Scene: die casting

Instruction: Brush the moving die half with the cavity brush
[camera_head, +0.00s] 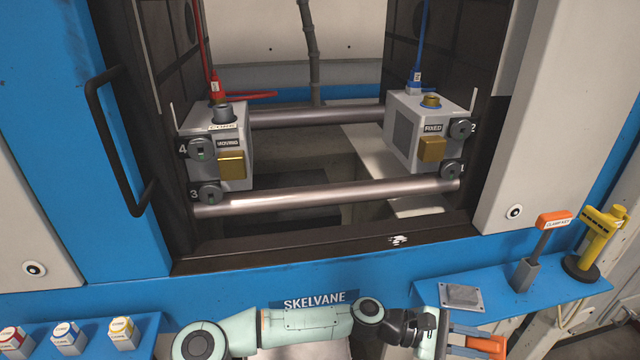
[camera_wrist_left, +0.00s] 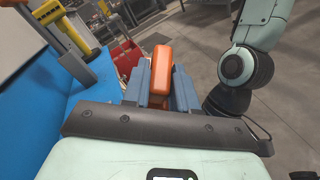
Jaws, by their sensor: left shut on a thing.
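The moving die half (camera_head: 238,150) is a grey block labelled MOVING at the left of the open machine bay, with a brass-coloured block on its face. My left gripper (camera_head: 475,342) is at the bottom right of the head view, outside the machine, well below and right of the die half. It is shut on an orange-handled tool, seemingly the cavity brush (camera_head: 490,346). In the left wrist view the orange handle (camera_wrist_left: 161,68) sits between the two blue-grey fingers. The bristles cannot be made out. My right gripper is not in view.
The fixed die half (camera_head: 402,118) faces it from the right. Steel tie bars (camera_head: 330,197) cross the bay. A door handle (camera_head: 112,140) juts out at left. The right blue shelf (camera_head: 490,275) holds a grey block, the clamp key (camera_head: 553,221) and a yellow tool (camera_head: 600,235).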

